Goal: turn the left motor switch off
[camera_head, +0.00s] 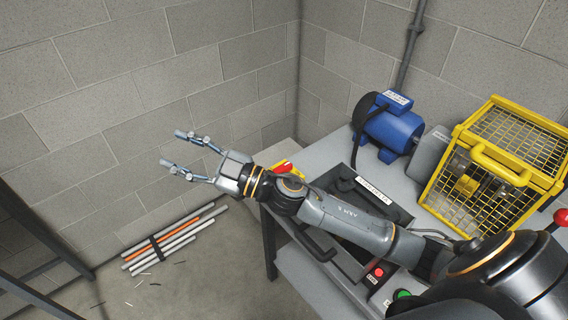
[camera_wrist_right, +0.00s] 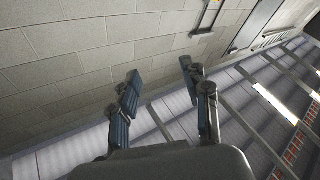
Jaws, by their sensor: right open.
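A small yellow switch box with a red handle (camera_head: 285,168) sits at the left end of the grey bench, just behind my right forearm. My arm hides part of it, so its setting cannot be told. A blue motor (camera_head: 390,130) with a white label stands farther back on the bench. My right gripper (camera_head: 173,149) is open and empty, left of the red handle and past the bench's left edge, pointing toward the block wall. Its open fingers also show in the right wrist view (camera_wrist_right: 160,70), with nothing between them. My left gripper is not in view.
A yellow mesh guard (camera_head: 490,165) stands on the bench at right. A dark labelled tray or lid (camera_head: 345,190) lies under my arm. Red (camera_head: 378,272) and green (camera_head: 402,295) buttons are at the front. Bundled rods (camera_head: 170,238) lie on the floor at left.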

